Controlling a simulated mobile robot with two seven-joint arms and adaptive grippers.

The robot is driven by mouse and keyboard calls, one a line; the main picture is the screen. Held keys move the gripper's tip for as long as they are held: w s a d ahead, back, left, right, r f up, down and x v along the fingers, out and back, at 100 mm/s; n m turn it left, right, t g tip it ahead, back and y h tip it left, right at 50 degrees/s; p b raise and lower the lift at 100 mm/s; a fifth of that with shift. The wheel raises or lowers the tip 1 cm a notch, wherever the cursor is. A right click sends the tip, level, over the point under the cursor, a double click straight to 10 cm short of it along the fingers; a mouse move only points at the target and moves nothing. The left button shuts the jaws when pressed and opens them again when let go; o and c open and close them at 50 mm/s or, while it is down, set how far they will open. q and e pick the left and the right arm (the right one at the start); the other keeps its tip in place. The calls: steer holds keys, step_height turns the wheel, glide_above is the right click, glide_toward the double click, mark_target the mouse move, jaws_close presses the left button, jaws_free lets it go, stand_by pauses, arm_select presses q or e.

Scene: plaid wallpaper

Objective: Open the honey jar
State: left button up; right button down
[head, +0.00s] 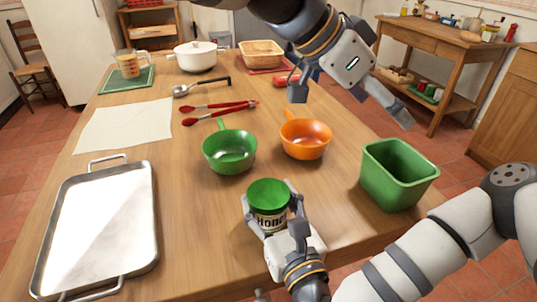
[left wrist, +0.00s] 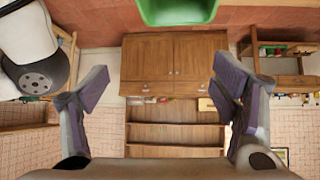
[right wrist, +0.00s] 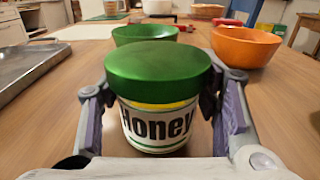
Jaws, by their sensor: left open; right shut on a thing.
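The honey jar (head: 268,217) stands upright near the front edge of the table, with its green lid (head: 268,193) on. Its white "Honey" label faces the right wrist camera (right wrist: 157,125), and the lid (right wrist: 158,62) sits flat on top. My right gripper (head: 268,213) is shut on the jar's body from the front, one finger on each side, below the lid. My left gripper (head: 350,100) is open and empty, raised above the table's right side, away from the jar. The left wrist view shows its fingers (left wrist: 160,90) wide apart with nothing between them.
A green bowl (head: 230,150) and an orange bowl (head: 305,137) sit behind the jar. A green bin (head: 397,172) stands to the right. A metal tray (head: 100,228) lies at left. Red tongs (head: 218,110), a ladle (head: 200,87) and a white pot (head: 196,56) are farther back.

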arm_select(q)
steer(key=w+d+r+n+t+h, duration=0.25)
steer(key=w+r+t, duration=0.25)
steer(key=w+r, duration=0.25)
steer(key=w+a+n+t+y, duration=0.5)
steer(key=w+a+n, duration=0.2)
steer(key=a, duration=0.1)
steer(key=g+y, duration=0.7)
steer(key=g, duration=0.5)
glide_above(268, 193)
steer(key=shift+n, duration=0.35)
step_height(268, 193, down, 15)
steer(key=shift+r, duration=0.1)
step_height(268, 193, down, 7)
steer(key=shift+r, duration=0.1)
steer(key=shift+f, duration=0.35)
steer(key=shift+c, duration=0.5)
